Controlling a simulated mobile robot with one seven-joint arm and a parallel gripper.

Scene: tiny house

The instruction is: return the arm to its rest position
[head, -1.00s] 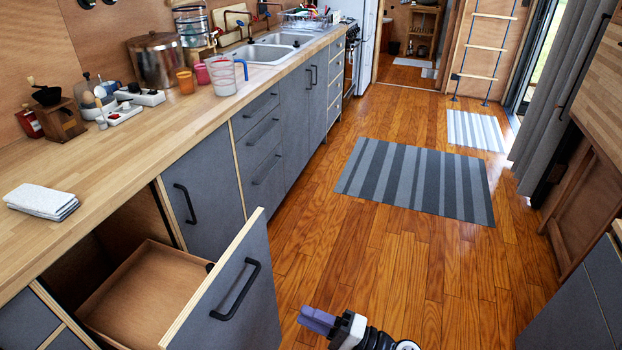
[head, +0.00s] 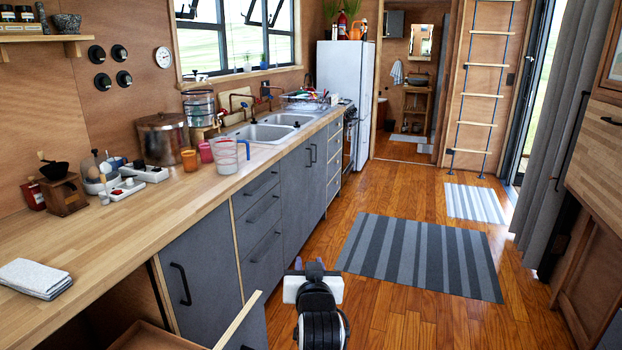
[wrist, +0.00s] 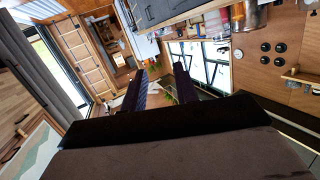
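My gripper (head: 307,266) is at the bottom middle of the head view, over the wooden floor in front of the counter, pointing away from me. In the wrist view its two dark fingers (wrist: 160,91) stand apart with a gap between them and nothing held. My wrist and arm show behind it at the bottom of the head view. The wrist view is turned, with the window and counter at its top.
An open drawer (head: 240,322) juts out at lower left, close to my arm. The counter (head: 130,226) runs along the left with a folded cloth (head: 36,278), a pot and cups. The floor with a striped rug (head: 420,258) is clear ahead.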

